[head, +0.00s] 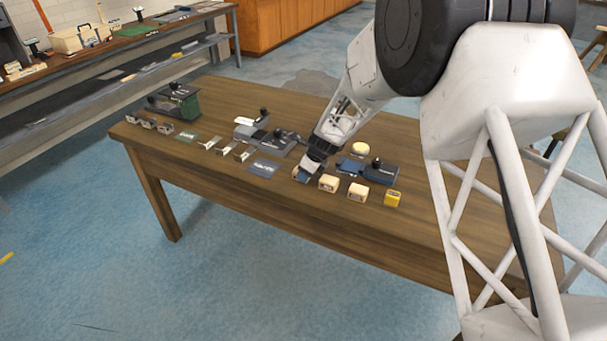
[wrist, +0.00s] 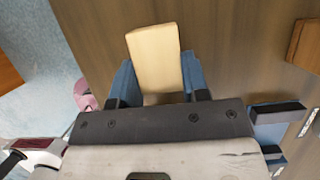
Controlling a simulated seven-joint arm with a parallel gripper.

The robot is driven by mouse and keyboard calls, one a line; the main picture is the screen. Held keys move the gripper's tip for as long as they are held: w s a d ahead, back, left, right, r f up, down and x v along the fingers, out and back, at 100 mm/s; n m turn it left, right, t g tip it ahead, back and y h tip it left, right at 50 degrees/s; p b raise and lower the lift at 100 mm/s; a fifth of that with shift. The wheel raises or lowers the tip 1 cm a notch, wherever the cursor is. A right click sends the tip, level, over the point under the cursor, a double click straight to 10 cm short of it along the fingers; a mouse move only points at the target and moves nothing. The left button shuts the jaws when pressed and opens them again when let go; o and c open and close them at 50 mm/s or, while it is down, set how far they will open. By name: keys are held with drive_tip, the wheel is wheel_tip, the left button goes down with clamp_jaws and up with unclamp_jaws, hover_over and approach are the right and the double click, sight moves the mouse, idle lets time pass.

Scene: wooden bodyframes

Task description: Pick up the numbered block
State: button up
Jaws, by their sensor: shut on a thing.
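A pale wooden block (wrist: 155,52) sits between the two blue fingers of my gripper (wrist: 158,76) in the wrist view, with a finger against each side. My gripper is shut on it. In the head view my gripper (head: 306,175) reaches down at the front part of the wooden table, and the held block is mostly hidden there. Two similar pale blocks, one nearer (head: 328,184) and one farther right (head: 357,192), stand to its right, then a yellow block (head: 392,199). I cannot read a number on the held block.
The wooden table (head: 225,175) has bare room along its front edge. A blue fixture with a black knob (head: 380,172) stands right of my gripper. A grey fixture (head: 265,139), small metal brackets and a green fixture (head: 180,103) stand to the left. A round pale piece (head: 360,149) lies behind.

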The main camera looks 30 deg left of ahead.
drive_tip(key=shift+r, duration=0.15)
drive_tip(key=shift+r, duration=0.55)
wheel_tip(320, 180, up, 2)
drive_tip(key=shift+r, duration=0.1)
drive_tip(key=s+d+r, duration=0.1)
drive_tip(key=s+d, duration=0.9)
drive_tip(key=s, duration=0.2)
drive_tip(key=shift+s+r, duration=0.2)
drive_tip(key=shift+s, duration=0.1)
drive_tip(key=w+d, duration=0.3)
drive_tip(key=w, duration=0.1)
drive_tip(key=w+d, duration=0.3)
drive_tip(key=d, duration=0.1)
drive_tip(key=w+d, duration=0.3)
drive_tip(key=w, duration=0.1)
drive_tip(key=shift+w+d+r, duration=0.2)
drive_tip(key=shift+w+r, duration=0.15)
drive_tip(key=shift+w, duration=0.15)
hover_over(356, 167)
drive_tip(key=shift+f, duration=0.75)
